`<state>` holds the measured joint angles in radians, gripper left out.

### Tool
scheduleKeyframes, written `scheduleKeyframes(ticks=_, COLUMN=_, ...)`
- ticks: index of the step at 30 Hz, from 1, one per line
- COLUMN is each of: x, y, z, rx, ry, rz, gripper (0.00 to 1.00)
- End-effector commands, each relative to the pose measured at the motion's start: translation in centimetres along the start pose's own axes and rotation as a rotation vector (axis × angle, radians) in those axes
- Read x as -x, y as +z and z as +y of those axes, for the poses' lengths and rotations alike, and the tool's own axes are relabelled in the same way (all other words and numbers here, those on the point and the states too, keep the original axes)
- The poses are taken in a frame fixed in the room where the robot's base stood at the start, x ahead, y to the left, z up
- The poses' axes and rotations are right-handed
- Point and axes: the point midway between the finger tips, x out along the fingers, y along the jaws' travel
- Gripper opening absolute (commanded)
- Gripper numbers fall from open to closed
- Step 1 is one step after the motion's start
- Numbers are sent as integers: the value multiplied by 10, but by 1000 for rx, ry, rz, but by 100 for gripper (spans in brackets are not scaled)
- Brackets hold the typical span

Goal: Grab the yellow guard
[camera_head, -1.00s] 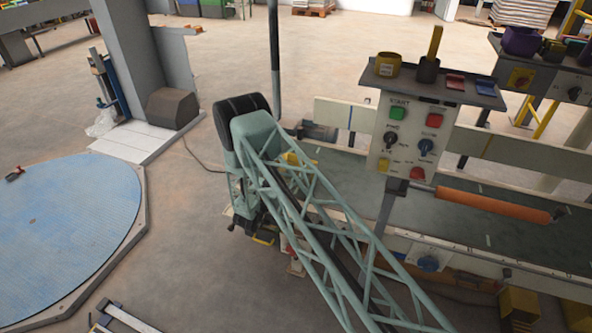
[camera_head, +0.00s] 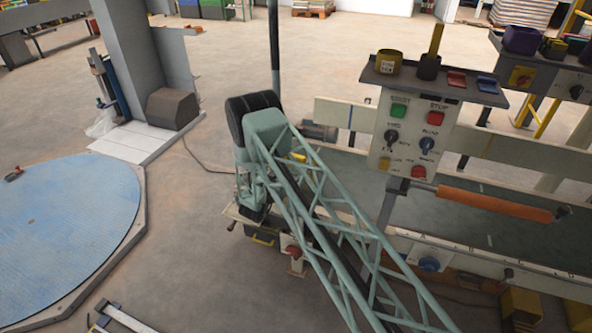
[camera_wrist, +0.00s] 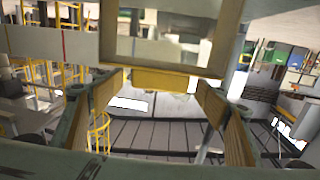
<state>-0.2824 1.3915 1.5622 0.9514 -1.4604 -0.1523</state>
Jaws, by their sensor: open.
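A yellow, round, hollow piece with a label (camera_head: 388,62), which looks like the guard, stands upright on the shelf above the control panel in the head view. My gripper is mostly hidden behind my green lattice arm there, low and well to the left of that shelf. In the wrist view my gripper (camera_wrist: 155,95) is open, one finger on each side. A dull yellow strip under a pale frame (camera_wrist: 178,82) shows beyond the gap between the fingers. I cannot tell what part it is, and nothing is visibly held.
The control panel (camera_head: 408,138) carries buttons and knobs. A dark holder with a yellow bar (camera_head: 428,68) and red and blue pieces share its shelf. An orange roller (camera_head: 495,203) and conveyor rails lie below. A blue turntable (camera_head: 65,225) is at left, with open floor between.

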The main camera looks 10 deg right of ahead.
Motion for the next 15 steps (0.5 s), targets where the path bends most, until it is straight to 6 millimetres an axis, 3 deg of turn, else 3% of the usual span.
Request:
scheduleKeyframes(ticks=6, x=-15, y=0, z=0, rx=0, ry=0, rz=1, gripper=67)
scheduleKeyframes(ticks=15, x=-16, y=-1, z=0, rx=0, ry=0, rz=1, gripper=67)
